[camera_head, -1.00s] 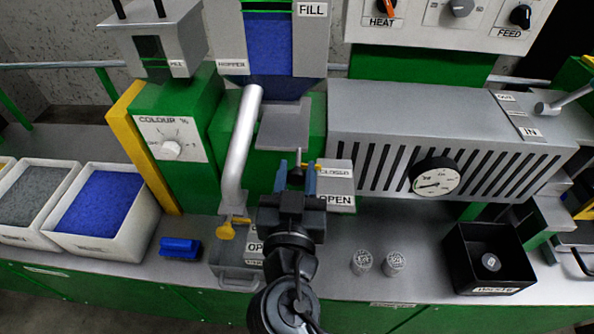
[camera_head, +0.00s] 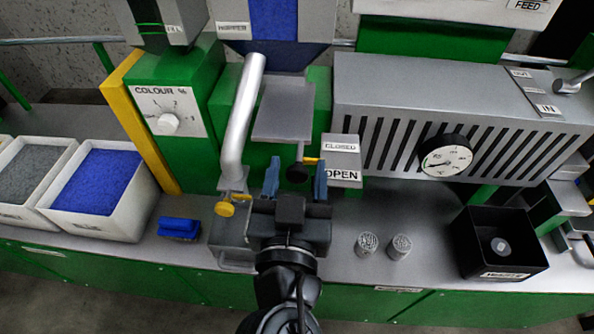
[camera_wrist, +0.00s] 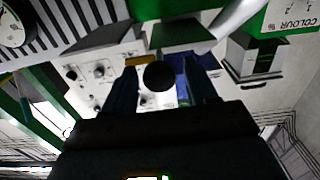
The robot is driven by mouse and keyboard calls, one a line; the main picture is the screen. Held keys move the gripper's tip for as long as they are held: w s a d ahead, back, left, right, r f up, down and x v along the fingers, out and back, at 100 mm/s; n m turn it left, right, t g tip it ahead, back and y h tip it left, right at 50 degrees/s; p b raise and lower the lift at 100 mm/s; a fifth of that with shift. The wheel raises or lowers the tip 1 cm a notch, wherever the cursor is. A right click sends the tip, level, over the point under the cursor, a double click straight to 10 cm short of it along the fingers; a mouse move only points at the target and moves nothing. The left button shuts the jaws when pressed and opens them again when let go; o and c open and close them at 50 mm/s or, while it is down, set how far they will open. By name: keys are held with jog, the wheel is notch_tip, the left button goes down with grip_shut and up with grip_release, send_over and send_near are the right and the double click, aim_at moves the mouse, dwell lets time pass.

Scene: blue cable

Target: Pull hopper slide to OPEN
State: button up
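The hopper slide's round black knob (camera_head: 297,173) sits below the hopper (camera_head: 275,55), under a grey plate (camera_head: 285,108). My gripper (camera_head: 296,180) is open, with one blue finger on each side of the knob. In the wrist view, the knob (camera_wrist: 159,76) shows between the fingers of my gripper (camera_wrist: 160,85), with a gap on both sides. The slide's rod is mostly hidden.
A curved grey pipe (camera_head: 242,120) with a yellow knob (camera_head: 224,209) stands left of my gripper. The slotted heater housing (camera_head: 465,90) with a gauge (camera_head: 444,159) is at right. Two small cups of pellets (camera_head: 400,246) and a black bin (camera_head: 497,243) stand on the bench.

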jog(key=s+b, duration=0.2)
jog(key=s, duration=0.5)
jog(key=shift+s+a, duration=0.15)
jog(key=shift+s, duration=0.25)
jog(key=shift+f, duration=0.1)
jog(key=s+d+f+n+g+y, duration=0.2)
jog(key=s+d+f+g+y, duration=0.15)
jog(key=s+d+f, duration=0.7)
jog(key=s+d+r+h, duration=0.1)
jog(key=s+d+r, duration=0.1)
jog(key=s+d, duration=0.4)
jog(key=s+d+r+m+h, duration=0.1)
jog(key=s+d+r+h, duration=0.1)
jog(key=s+d, duration=0.4)
jog(key=shift+d+r+m, duration=0.3)
jog(key=shift+d+r, duration=0.05)
jog(key=shift+d, duration=0.2)
